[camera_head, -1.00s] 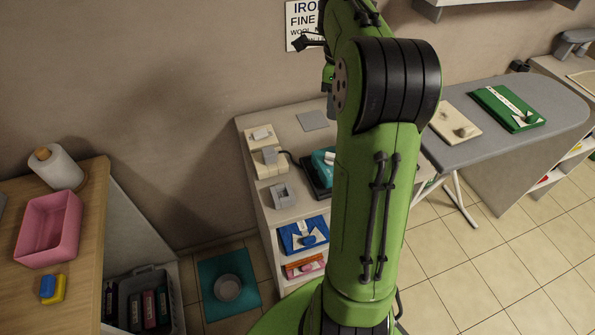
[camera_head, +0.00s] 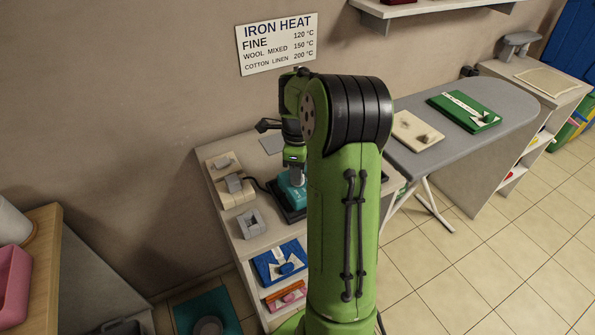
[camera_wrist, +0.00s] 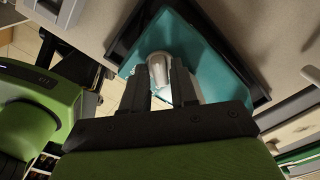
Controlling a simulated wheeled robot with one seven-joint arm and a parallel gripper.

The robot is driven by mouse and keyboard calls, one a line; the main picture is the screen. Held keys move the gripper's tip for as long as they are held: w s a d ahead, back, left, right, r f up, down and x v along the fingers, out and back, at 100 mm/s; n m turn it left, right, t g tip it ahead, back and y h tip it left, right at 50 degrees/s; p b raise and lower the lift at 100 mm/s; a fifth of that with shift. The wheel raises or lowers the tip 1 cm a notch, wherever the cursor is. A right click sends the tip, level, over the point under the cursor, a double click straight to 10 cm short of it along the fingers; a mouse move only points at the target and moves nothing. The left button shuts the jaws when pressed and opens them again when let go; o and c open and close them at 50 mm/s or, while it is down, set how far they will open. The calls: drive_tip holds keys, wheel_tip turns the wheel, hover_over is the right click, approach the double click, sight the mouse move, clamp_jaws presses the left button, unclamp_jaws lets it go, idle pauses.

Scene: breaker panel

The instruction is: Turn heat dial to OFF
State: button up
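The teal iron (camera_head: 297,197) rests on a dark base on the white cabinet, partly hidden by my arm. In the wrist view the iron (camera_wrist: 205,62) shows large, with a pale grey rounded knob (camera_wrist: 159,62) on it, which looks like the heat dial. My gripper (camera_wrist: 160,76) is at this knob, one dark finger on each side. The fingers are only a little apart; whether they press on the knob is not clear. The dial's markings and pointer are not readable. In the head view my gripper is over the iron, its fingertips hard to make out.
The IRON HEAT sign (camera_head: 277,42) hangs on the wall, listing several temperatures. A blue folded garment (camera_head: 280,262) lies in front. The ironing board (camera_head: 455,133) stands at right.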

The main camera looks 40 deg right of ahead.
drive_tip(key=shift+c, duration=0.2)
clamp_jaws()
drive_tip(key=shift+n, duration=0.3)
drive_tip(key=n+p, duration=0.1)
drive_tip(key=n, duration=0.2)
drive_tip(key=shift+r, duration=0.1)
drive_tip(key=shift+n+p, duration=0.5)
drive_tip(key=shift+n, duration=1.6)
drive_tip(key=shift+o, duration=0.2)
unclamp_jaws()
